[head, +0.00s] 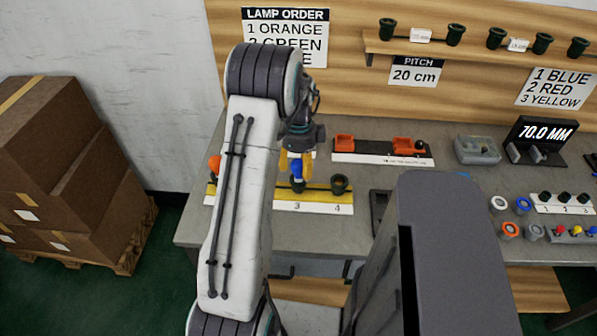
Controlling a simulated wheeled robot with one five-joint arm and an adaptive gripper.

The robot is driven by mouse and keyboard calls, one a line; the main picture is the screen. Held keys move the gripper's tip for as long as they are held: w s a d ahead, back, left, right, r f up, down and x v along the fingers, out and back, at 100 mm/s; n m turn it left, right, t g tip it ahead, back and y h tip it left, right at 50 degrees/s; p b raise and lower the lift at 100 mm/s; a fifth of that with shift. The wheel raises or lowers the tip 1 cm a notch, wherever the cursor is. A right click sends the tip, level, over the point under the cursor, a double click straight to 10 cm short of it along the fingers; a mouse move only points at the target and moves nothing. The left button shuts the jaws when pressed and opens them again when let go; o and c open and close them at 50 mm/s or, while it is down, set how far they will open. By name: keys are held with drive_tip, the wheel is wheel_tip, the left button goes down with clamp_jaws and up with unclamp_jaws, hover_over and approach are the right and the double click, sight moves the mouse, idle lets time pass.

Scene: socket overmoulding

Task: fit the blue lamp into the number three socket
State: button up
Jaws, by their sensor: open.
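The blue lamp (297,172) is at the dark number three socket (298,187), upright or nearly so. Its lower end meets the socket's top in this view; how deep it sits I cannot tell. My gripper (296,163) is open, pointing down, with its yellow fingers around or just beside the blue lamp. The socket stands on a yellow strip (318,194) with white number labels. The number four socket (339,184) to the right is empty. An orange lamp (214,163) shows at the strip's left end. My arm hides the part between.
Behind the strip is a rack with orange blocks (403,144). A grey container (477,150) and a 70.0 MM display (543,135) stand to the right. Coloured rings (510,230) and small lamps lie at the far right. Stacked cardboard boxes (60,180) stand left of the table.

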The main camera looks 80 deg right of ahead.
wheel_tip(320, 180, up, 9)
drive_tip(key=shift+f, duration=0.15)
idle(0.9)
